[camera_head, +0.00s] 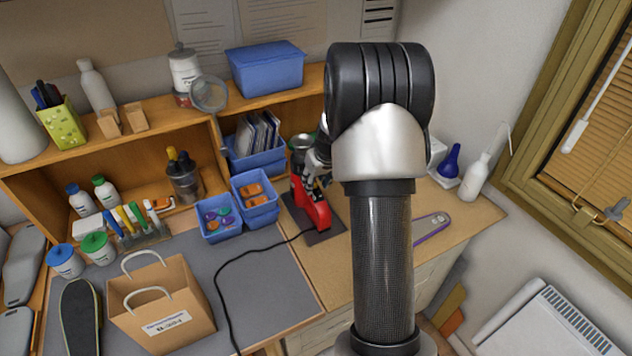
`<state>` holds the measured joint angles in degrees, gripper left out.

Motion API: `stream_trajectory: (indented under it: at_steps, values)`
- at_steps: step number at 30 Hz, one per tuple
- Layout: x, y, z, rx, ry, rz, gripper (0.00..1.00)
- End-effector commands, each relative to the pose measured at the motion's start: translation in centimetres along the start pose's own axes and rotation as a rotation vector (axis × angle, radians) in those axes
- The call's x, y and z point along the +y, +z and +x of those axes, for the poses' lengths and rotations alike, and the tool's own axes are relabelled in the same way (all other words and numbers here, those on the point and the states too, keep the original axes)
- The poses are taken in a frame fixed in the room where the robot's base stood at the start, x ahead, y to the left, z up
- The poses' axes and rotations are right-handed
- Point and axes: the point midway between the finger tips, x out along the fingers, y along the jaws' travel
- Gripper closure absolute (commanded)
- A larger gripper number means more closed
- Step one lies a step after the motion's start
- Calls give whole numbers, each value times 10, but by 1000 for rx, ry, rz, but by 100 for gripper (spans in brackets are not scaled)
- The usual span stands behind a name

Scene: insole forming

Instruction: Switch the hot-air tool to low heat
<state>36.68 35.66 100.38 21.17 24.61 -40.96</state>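The hot-air tool (316,213) is a red device standing on a dark mat on the wooden worktop, right of the blue bins. A dark cable runs from it towards the front. A metal cup-shaped part (301,143) shows above and behind it. My gripper (318,178) is at the upper part of the red tool, close to it or touching; I cannot tell which. My own arm hides much of the gripper, and its fingers are too small to read. The tool's heat switch and its setting cannot be made out.
Blue bins (219,232) with small parts stand left of the tool. A paper bag (165,313) stands at the front left on the grey mat (265,290). A purple-edged tool (432,228) and bottles (476,178) are at the right. The grey mat's middle is clear except for the cable.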

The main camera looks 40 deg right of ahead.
Motion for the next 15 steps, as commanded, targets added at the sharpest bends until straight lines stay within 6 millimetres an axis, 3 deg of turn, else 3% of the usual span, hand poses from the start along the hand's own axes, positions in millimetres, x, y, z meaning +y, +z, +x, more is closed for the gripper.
stream_trajectory:
  at_steps: [7,15]
  values:
    - [0,0,0,0,0,0,67]
    - [0,0,0,0,0,0,85]
